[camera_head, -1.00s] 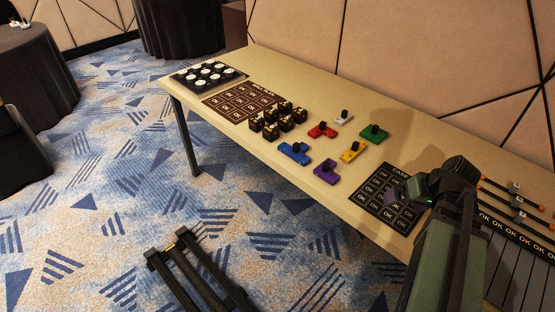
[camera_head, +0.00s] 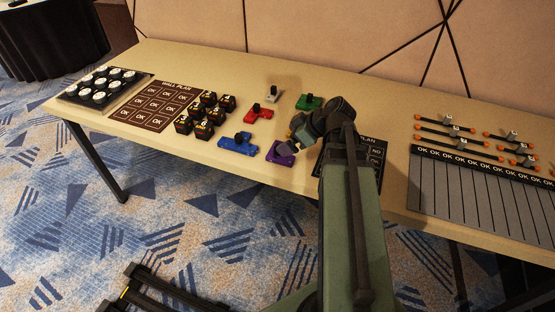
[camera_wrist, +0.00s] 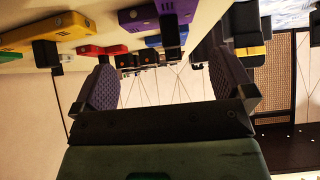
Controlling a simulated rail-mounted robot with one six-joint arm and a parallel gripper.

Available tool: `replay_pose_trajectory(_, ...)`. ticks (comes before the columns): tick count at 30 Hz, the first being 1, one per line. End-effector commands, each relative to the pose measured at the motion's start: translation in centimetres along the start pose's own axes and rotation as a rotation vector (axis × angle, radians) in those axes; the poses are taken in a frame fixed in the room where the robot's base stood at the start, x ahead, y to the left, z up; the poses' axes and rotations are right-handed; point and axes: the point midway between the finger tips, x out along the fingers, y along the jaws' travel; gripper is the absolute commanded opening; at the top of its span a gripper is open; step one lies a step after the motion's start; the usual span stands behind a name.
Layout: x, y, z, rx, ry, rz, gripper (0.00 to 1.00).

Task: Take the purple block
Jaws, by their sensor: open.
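The purple block (camera_head: 281,153) lies on the table near its front edge, with a black knob on top. In the wrist view it shows at the top middle (camera_wrist: 150,15), its knob pointing down in the picture between and above the pads. My gripper (camera_wrist: 164,82) is open and empty, with its two purple textured pads wide apart. The block is outside the pads, and I see no contact. In the head view my wrist is just right of and behind the block, and the fingers are mostly hidden.
Close by are a blue block (camera_head: 238,143), a red block (camera_head: 259,112), a green block (camera_head: 309,102), a white block (camera_head: 272,94) and a mostly hidden yellow block (camera_wrist: 50,30). Several black cubes (camera_head: 205,115) stand to the left. A rail board (camera_head: 470,185) fills the right.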

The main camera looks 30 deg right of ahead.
Motion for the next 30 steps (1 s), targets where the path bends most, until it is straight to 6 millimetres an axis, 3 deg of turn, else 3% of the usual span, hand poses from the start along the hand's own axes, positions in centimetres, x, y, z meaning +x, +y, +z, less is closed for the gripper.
replay_pose_trajectory(1,1.4,0.0,0.5,-0.001,0.0,-0.001,1.0)
replay_pose_trajectory(8,2.4,0.0,0.3,0.0,-0.001,0.0,1.0)
replay_pose_trajectory(15,6.7,0.0,0.6,0.0,-0.001,-0.001,1.0)
replay_pose_trajectory(22,6.7,0.0,0.1,0.002,-0.001,0.001,1.0)
replay_pose_trajectory(30,6.7,0.0,0.1,0.002,-0.001,0.001,0.59)
